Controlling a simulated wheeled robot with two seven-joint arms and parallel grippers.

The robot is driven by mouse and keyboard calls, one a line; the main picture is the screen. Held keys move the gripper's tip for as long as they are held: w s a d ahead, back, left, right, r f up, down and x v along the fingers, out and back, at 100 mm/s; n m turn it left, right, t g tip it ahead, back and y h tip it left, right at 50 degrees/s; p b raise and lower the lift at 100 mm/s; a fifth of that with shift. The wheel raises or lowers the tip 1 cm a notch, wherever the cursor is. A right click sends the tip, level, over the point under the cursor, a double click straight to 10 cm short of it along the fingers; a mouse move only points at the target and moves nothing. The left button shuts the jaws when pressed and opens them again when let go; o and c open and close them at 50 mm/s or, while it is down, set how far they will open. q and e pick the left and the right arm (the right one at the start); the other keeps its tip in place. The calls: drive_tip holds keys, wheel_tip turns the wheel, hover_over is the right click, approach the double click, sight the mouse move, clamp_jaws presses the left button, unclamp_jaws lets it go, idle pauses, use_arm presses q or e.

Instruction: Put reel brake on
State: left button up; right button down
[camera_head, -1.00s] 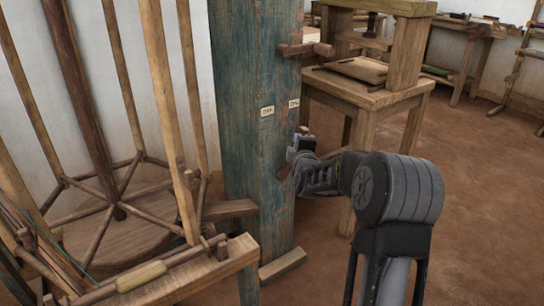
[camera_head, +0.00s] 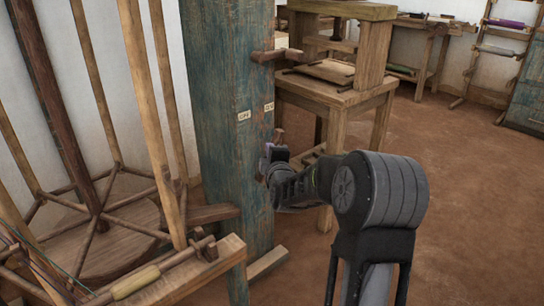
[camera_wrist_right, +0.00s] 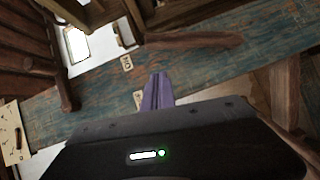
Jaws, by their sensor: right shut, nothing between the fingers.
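A blue-green wooden post (camera_head: 225,90) stands upright near the middle of the head view and carries two small pale labels (camera_head: 244,116), (camera_head: 269,107), too small to read surely. A short wooden knob (camera_head: 278,135) shows at the post's right edge below the labels. I cannot tell whether it is the reel brake's handle. My right gripper (camera_head: 268,155) is beside the post's right part, just below this knob. In the wrist view its purple fingers (camera_wrist_right: 158,90) are shut and empty in front of the post, partly covering a label (camera_wrist_right: 138,98). My left gripper is out of view.
A wooden peg (camera_head: 275,53) sticks out of the post higher up. The wooden reel frame (camera_head: 100,190) stands left of the post. A wooden bench corner (camera_head: 220,252) is in front. A wooden table (camera_head: 345,95) stands behind, right of the post. Brown floor at right is open.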

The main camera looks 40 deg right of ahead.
drive_tip(key=p+v, duration=0.1)
drive_tip(key=v, duration=0.4)
drive_tip(key=shift+s+a, duration=0.1)
drive_tip(key=shift+a, duration=0.05)
idle(0.4)
